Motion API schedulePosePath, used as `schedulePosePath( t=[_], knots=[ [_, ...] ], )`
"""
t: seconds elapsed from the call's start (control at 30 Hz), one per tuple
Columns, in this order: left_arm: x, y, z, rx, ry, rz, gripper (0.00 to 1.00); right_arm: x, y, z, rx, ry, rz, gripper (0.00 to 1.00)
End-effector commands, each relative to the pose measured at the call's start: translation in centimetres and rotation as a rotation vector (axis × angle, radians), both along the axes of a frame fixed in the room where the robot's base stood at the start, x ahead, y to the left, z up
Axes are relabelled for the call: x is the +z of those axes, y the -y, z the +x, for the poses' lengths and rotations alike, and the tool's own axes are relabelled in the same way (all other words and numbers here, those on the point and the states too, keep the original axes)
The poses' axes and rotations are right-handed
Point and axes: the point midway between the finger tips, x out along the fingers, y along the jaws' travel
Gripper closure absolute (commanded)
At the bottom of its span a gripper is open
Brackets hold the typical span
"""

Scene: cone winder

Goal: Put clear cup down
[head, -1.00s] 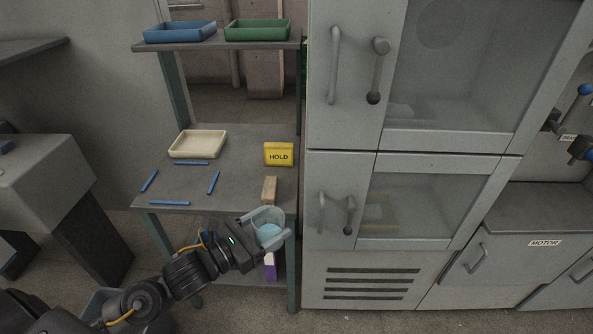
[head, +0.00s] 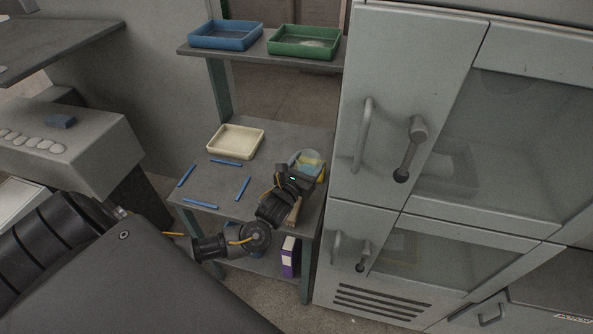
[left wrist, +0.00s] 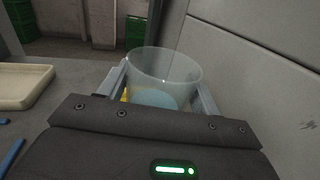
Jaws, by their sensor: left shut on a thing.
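The clear cup (left wrist: 165,75) is between the two fingers of my left gripper (left wrist: 163,88) in the left wrist view. It is upright, see-through, and shows light blue at its bottom. In the head view the cup (head: 304,158) is at the right rear of the shelf's middle level, with my left gripper (head: 307,168) shut on it. The yellow HOLD sign (head: 314,172) is mostly hidden behind the cup and gripper. I cannot tell whether the cup touches the shelf. My right gripper is not in view.
On the middle shelf (head: 222,185) are a cream tray (head: 236,141) and blue strips (head: 242,188) marking a square. A wooden block (head: 294,214) is partly hidden by my arm. The grey cabinet (head: 400,120) stands close on the right. Blue and green trays (head: 304,43) sit on the top shelf.

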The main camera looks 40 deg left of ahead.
Motion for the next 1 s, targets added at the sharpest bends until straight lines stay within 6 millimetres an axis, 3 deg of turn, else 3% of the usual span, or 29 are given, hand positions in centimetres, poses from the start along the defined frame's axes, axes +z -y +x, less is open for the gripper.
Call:
schedulePosePath(
  t=[0.17,0.3,0.53,0.7,1.0],
  knots=[
    [-1.0,-0.8,0.1,0.000,0.001,0.002,0.67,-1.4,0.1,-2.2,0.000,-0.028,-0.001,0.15],
    [-2.9,-3.7,0.0,0.000,-0.001,0.007,0.67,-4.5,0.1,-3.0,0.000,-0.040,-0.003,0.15],
    [-5.6,-9.7,-0.2,0.001,-0.001,0.008,0.67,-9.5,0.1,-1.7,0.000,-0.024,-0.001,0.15],
    [-8.2,-11.7,-0.2,0.000,-0.001,0.003,0.67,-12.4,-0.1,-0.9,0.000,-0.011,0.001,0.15],
    [-9.2,-13.2,-0.3,0.000,0.001,-0.001,0.67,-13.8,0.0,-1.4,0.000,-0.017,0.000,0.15]
  ],
)
